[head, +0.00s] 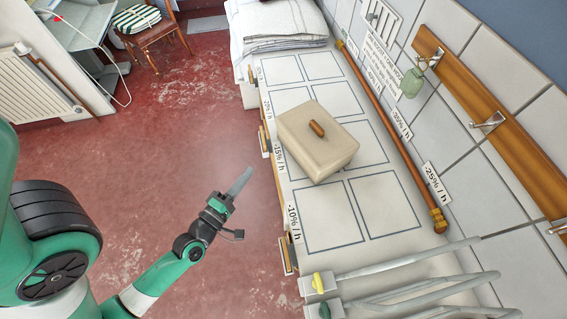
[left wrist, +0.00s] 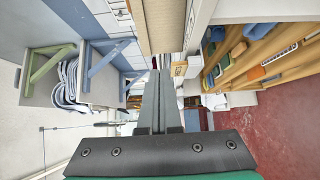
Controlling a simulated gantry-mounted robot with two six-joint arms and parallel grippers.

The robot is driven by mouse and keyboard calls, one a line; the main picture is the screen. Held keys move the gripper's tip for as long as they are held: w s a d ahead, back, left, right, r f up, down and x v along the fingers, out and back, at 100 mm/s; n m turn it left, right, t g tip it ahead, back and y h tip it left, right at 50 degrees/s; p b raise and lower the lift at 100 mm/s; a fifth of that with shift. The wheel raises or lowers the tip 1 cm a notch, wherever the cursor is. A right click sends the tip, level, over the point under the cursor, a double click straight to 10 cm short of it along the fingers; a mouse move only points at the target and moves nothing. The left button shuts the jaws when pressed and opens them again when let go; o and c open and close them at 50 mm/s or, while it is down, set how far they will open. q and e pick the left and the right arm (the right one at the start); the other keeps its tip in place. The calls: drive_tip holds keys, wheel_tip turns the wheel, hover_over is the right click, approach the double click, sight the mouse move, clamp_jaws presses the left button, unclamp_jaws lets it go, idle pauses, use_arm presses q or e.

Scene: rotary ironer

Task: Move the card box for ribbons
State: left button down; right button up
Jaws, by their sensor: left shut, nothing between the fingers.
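The card box (head: 312,158) is beige with a lid and a small brown wooden handle on top. It stands on the white counter, turned a little askew, over the outlined rectangles in the middle of the counter. My left gripper (head: 247,171) is shut and empty, over the red floor to the left of the counter and apart from the box. Its closed fingers also show in the left wrist view (left wrist: 163,85). My right gripper is not in view.
The white counter (head: 325,228) has outlined rectangles and percent labels along its edge. Folded white linen (head: 285,25) lies at its far end. A wooden rod (head: 395,135) runs along the wall side. Grey pipes (head: 420,260) cross the near end. Rectangles before and behind the box are bare.

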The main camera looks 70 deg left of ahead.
use_arm(q)
drive_tip(key=a, duration=0.1)
drive_tip(key=p, duration=0.6)
approach(284, 138)
drive_tip(key=x, duration=0.5)
drive_tip(key=shift+a+r, duration=0.3)
drive_tip(key=shift+a, duration=0.1)
drive_tip(key=shift+w+f, duration=0.15)
drive_tip(key=shift+w, duration=0.35)
drive_tip(key=shift+d+f, duration=0.1)
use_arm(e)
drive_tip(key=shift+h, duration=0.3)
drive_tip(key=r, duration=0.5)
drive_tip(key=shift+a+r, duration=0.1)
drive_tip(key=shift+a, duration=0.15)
use_arm(q)
drive_tip(key=shift+w, duration=0.1)
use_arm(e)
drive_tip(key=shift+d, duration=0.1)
